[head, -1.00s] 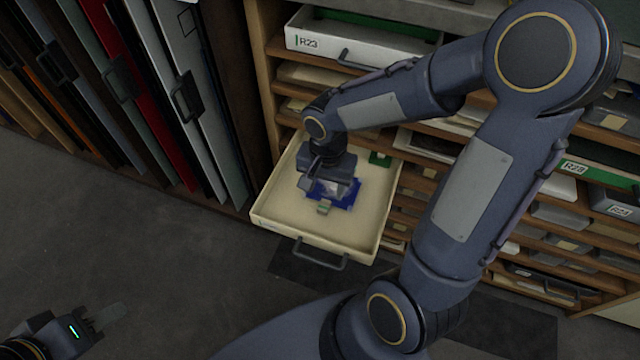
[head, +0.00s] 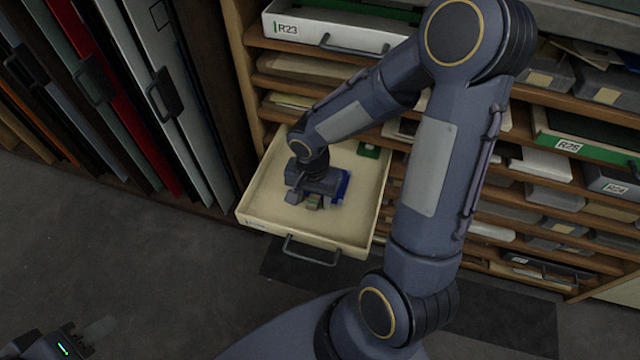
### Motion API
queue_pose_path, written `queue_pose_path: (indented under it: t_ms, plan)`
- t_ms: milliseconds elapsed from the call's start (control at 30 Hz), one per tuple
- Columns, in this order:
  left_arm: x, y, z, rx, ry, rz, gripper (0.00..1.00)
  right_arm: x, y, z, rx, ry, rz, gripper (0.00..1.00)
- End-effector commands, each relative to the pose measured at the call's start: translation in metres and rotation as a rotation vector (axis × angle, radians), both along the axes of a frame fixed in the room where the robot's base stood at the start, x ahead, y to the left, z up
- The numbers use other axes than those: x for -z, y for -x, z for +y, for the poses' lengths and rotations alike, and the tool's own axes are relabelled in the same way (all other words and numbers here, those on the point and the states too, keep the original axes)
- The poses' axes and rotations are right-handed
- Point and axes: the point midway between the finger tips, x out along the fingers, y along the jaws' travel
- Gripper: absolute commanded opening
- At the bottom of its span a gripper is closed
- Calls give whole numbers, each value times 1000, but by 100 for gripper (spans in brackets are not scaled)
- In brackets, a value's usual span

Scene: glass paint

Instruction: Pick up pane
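A blue pane (head: 343,186) lies in or just above the pulled-out cream drawer (head: 262,207). Most of it is hidden behind my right gripper (head: 314,203), and only a strip shows at the gripper's right side. The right gripper points down into the drawer, right at the pane. Its fingertips are small and partly covered by its own body, so I cannot tell whether they hold the pane. My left gripper (head: 100,328) is at the bottom left corner, low and far from the drawer, mostly cut off by the frame.
A small green piece (head: 368,150) lies at the drawer's back right. A drawer labelled R23 (head: 330,35) sits above. Shelves of stacked sheets fill the right. Tall upright panels with handles (head: 164,92) stand on the left. The grey floor (head: 150,260) in front is clear.

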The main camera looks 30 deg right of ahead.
Motion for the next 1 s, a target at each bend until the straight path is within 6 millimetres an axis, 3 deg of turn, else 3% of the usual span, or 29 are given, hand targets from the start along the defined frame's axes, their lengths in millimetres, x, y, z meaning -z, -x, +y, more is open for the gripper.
queue_pose_path:
  t_ms: [67, 367, 767, 1000]
  plan:
    - [0, 0, 0, 0, 0, 0, 36, 0, 0, 0, 0, 0, 0, 40]
    - [0, 0, 0, 0, 0, 0, 36, 0, 0, 0, 0, 0, 0, 1]
    - [-2, 0, 0, 0, 0, 0, 36, -5, 0, 0, 0, 0, -1, 0]
    - [-16, 0, 0, 0, 0, 0, 36, -36, -1, 0, 0, 0, -4, 0]
